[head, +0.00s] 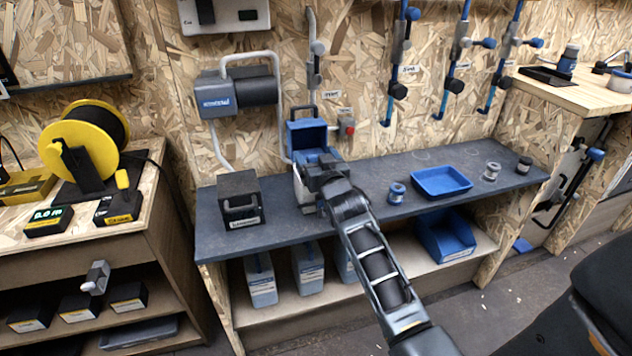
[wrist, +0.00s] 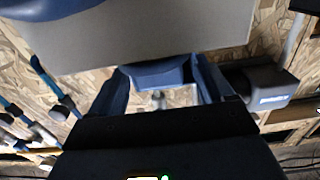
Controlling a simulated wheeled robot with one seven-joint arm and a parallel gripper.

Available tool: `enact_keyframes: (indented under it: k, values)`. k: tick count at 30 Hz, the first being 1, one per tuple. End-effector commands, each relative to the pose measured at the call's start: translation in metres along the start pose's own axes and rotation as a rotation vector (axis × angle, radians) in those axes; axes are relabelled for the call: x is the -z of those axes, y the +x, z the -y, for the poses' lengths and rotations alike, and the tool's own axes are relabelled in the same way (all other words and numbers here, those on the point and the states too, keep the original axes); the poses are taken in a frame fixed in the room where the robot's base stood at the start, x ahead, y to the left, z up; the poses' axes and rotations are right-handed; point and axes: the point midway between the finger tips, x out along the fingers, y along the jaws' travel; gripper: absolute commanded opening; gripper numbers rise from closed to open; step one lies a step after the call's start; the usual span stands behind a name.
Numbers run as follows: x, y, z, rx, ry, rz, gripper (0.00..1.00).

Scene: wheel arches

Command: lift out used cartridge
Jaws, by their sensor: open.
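A blue and grey machine (head: 305,185) stands on the dark workbench with its blue lid (head: 307,138) raised. My gripper (head: 325,168) is at the machine's open top, partly hidden by my own wrist. In the wrist view my gripper (wrist: 162,78) is open, with its two fingers apart. A blue part shows between and beyond the fingers, and a large grey panel (wrist: 140,40) fills the upper part close by. I cannot make out a used cartridge in the machine. A small blue-and-grey cylinder (head: 397,193) stands on the bench right of my arm.
A blue tray (head: 441,182) lies on the bench, with a grey cylinder (head: 491,171) and a dark one (head: 524,164) to its right. A black box (head: 240,199) stands left of the machine. A blue bin (head: 444,236) and grey containers sit on the shelf below.

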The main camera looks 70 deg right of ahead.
Motion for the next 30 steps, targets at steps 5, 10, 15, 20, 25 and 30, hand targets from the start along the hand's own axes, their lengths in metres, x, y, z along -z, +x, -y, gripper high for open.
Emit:
enact_keyframes:
  k: [5, 10, 15, 20, 25, 30]
  values:
    - [0.0001, 0.0032, -0.0004, -0.001, -0.001, 0.0, 0.81]
    - [0.0, 0.0029, -0.0003, -0.001, 0.0, 0.0, 0.74]
    - [0.0, 0.0028, -0.0002, 0.0, 0.0, 0.0, 0.58]
    - [0.0, 0.0027, -0.0002, 0.0, 0.0, 0.0, 0.43]
    - [0.0, 0.0027, -0.0002, 0.0, 0.0, 0.0, 0.26]
    - [-0.0001, 0.0026, -0.0002, 0.0, 0.0, 0.0, 0.1]
